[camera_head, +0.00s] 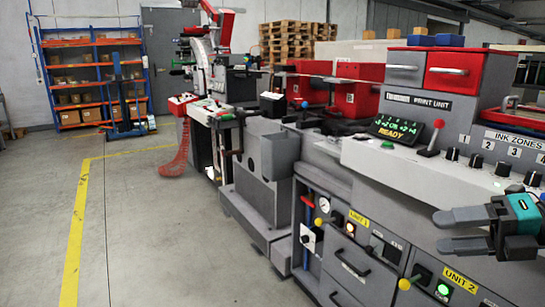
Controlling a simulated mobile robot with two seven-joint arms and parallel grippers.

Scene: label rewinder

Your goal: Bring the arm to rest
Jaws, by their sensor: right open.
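My right gripper (440,231) is at the right edge of the head view, pointing left. Its two grey fingers are apart with nothing between them. It is in front of the printing machine's lower front panel (384,240), above the yellow "UNIT 2" label (461,281). I cannot tell how far it is from the panel. The rest of my right arm is cut off by the picture's edge. My left gripper is not in view.
The console (430,168) carries a red lever (432,138), black knobs (475,160) and a display (396,128) reading "READY". Red and grey drawers (454,71) stand above. Open floor (150,220) with a yellow line (76,230) lies left. Shelves (92,80) and pallets (287,42) stand behind.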

